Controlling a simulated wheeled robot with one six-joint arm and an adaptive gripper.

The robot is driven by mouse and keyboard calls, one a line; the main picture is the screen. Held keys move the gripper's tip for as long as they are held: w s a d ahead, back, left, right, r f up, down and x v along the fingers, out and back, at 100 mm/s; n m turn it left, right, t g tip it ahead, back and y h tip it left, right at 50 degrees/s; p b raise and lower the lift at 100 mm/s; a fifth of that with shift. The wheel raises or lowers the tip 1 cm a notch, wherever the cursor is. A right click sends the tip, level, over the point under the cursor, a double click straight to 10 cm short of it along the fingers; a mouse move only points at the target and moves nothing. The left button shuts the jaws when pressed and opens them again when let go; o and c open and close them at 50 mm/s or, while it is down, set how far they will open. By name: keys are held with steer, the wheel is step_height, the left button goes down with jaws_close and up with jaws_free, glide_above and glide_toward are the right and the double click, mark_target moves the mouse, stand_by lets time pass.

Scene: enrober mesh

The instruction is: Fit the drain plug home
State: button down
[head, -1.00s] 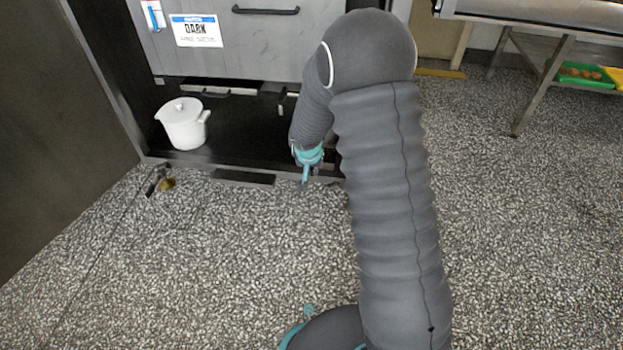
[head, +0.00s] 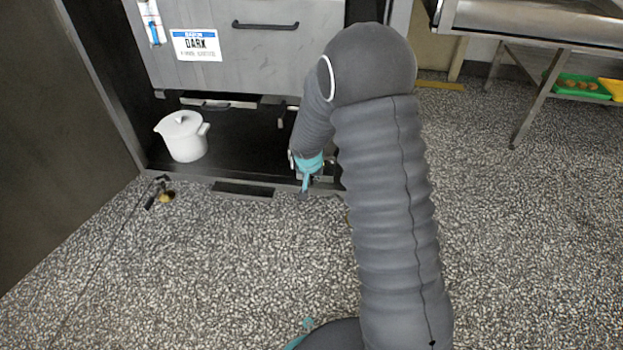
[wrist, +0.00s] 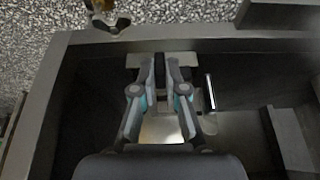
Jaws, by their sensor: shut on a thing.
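My gripper (wrist: 165,68) is low at the front sill of the dark machine bay. It also shows small in the head view (head: 306,188). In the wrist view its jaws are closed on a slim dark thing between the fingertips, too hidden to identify. A brass-and-black piece (head: 163,194) lies on the floor just in front of the bay, to the left of my gripper; a similar piece shows at the top of the wrist view (wrist: 106,16). I cannot tell whether it is the drain plug. No drain opening is clearly visible.
A white lidded pot (head: 185,137) stands in the bay at the left. A grey front panel labelled DARK (head: 250,55) hangs above the bay. A steel table (head: 540,25) with a green tray (head: 578,86) below is at the right. The speckled floor (head: 230,260) in front is open.

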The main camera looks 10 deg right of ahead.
steer(key=shift+w+d+p, duration=0.35)
steer(key=shift+w+p, duration=0.15)
steer(key=shift+w, duration=0.5)
steer(key=shift+w+d+p, duration=0.3)
steer(key=shift+w+p, duration=0.15)
steer(key=shift+w, duration=0.6)
steer(key=shift+w+d+p, duration=0.35)
steer(key=shift+w+p, duration=0.15)
steer(key=shift+w, duration=0.5)
steer(key=shift+w+d, duration=0.15)
steer(key=shift+w, duration=0.4)
steer(key=c, duration=1.1)
jaws_free()
steer(key=shift+c, duration=0.2)
steer(key=shift+s+a+f+b, duration=0.1)
steer(key=shift+s+a+b, duration=0.1)
steer(key=shift+s+b, duration=0.4)
steer(key=shift+s+a+b, duration=0.2)
steer(key=shift+s+b, duration=0.4)
steer(key=shift+s+a+b, duration=0.25)
steer(key=shift+s, duration=0.45)
steer(key=shift+s+a+b, duration=0.2)
steer(key=shift+s+b, duration=0.05)
steer(key=shift+s, duration=0.45)
